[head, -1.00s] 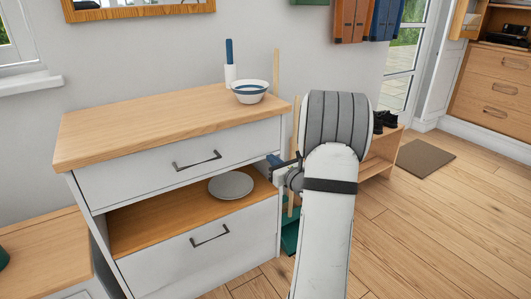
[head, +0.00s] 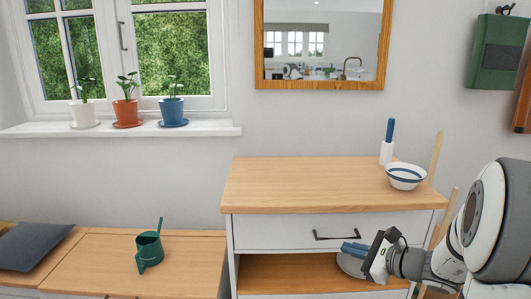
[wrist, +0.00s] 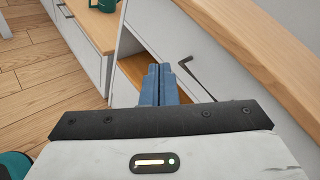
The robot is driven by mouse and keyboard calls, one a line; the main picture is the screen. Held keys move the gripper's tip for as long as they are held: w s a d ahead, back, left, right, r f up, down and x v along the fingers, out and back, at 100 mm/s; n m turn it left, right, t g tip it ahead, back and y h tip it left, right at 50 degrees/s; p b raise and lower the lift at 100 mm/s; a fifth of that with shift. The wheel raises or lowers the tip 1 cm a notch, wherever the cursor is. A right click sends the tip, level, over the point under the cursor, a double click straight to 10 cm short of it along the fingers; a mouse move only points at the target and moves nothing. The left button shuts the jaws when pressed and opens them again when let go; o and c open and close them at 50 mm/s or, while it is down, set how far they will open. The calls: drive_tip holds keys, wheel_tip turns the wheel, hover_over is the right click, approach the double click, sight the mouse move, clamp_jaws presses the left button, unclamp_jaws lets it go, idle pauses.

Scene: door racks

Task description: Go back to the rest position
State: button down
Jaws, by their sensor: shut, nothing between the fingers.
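My gripper (head: 352,248) is at the lower right of the head view, in front of the dresser (head: 300,182), just below the handle (head: 336,235) of its top drawer. Its blue fingers are shut together with nothing between them. In the wrist view the closed fingers (wrist: 159,85) point toward the open shelf, with the drawer handle (wrist: 200,78) to their right.
A striped bowl (head: 405,177) and a white holder with a blue handle (head: 387,148) stand on the dresser top. A green watering can (head: 149,250) sits on the low bench (head: 90,265) at left. Several potted plants line the windowsill (head: 215,131). A mirror (head: 320,45) hangs above.

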drive_tip(key=s+a+r+n+g+h+p, duration=0.2)
drive_tip(key=s+a+r+n+g+p, duration=0.65)
drive_tip(key=s+a+n, duration=0.45)
drive_tip(key=s+d+r+n+h+p, duration=0.6)
drive_tip(key=s+r+n+h+p, duration=0.1)
drive_tip(key=s+r+n+p, duration=0.1)
drive_tip(key=shift+s+r+n, duration=0.35)
drive_tip(key=shift+r+n, duration=0.4)
drive_tip(key=shift+n, duration=0.05)
